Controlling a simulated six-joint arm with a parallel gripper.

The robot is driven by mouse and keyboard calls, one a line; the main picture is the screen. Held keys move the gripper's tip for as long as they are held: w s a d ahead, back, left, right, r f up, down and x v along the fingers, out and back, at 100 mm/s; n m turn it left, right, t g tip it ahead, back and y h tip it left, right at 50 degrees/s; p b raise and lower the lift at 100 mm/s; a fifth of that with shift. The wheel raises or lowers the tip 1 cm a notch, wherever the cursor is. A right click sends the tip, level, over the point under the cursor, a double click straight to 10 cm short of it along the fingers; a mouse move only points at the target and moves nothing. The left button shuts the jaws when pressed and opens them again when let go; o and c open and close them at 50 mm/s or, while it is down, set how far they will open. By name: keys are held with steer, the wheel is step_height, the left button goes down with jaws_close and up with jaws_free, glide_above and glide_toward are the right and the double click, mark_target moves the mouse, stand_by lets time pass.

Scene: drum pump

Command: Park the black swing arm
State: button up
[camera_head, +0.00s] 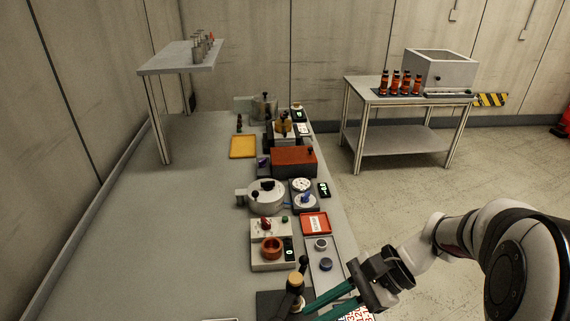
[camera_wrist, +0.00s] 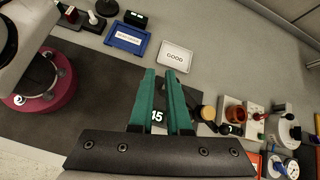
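My gripper (camera_head: 307,310) has two teal fingers and is low at the front of the bench, beside a tan post with a black knob (camera_head: 296,280). In the wrist view the fingers (camera_wrist: 161,72) are parallel with a narrow gap and nothing held between them. The tan post (camera_wrist: 208,112) is just right of the fingers there, with a short black lever (camera_wrist: 226,128) beside it. This lever may be the black swing arm, but I cannot tell for sure. Part of the post's dark base is hidden behind the fingers.
A white GOOD tray (camera_wrist: 174,56) and a blue labelled tray (camera_wrist: 127,38) lie beyond the fingers. A magenta round thing (camera_wrist: 62,88) is at left. Several stations, including an orange box (camera_head: 293,162) and a red tray (camera_head: 315,223), line the bench's right edge. The bench's left side is clear.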

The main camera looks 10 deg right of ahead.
steer(key=w+d+f+m+t+y, duration=0.1)
steer(key=w+d, duration=0.1)
steer(key=w+d+f+m+t+y, duration=0.1)
steer(key=w+d+m+t, duration=0.1)
steer(key=d, duration=0.1)
steer(key=w+d+f+m+t+y, duration=0.1)
steer(key=w+d+f+m, duration=0.1)
steer(key=d, duration=0.1)
steer(key=shift+w+t, duration=0.25)
steer(key=shift+t, duration=0.05)
jaws_close()
steer(key=w+d+f+m+t, duration=0.2)
steer(key=d+f+m+t, duration=0.2)
steer(key=d, duration=0.4)
steer(key=shift+w+f+m+t, duration=0.3)
steer(key=shift+m+t, duration=0.1)
steer(key=shift+m, duration=0.1)
steer(key=x, duration=1.4)
steer(key=shift+a, duration=0.15)
steer(key=shift+r, duration=0.15)
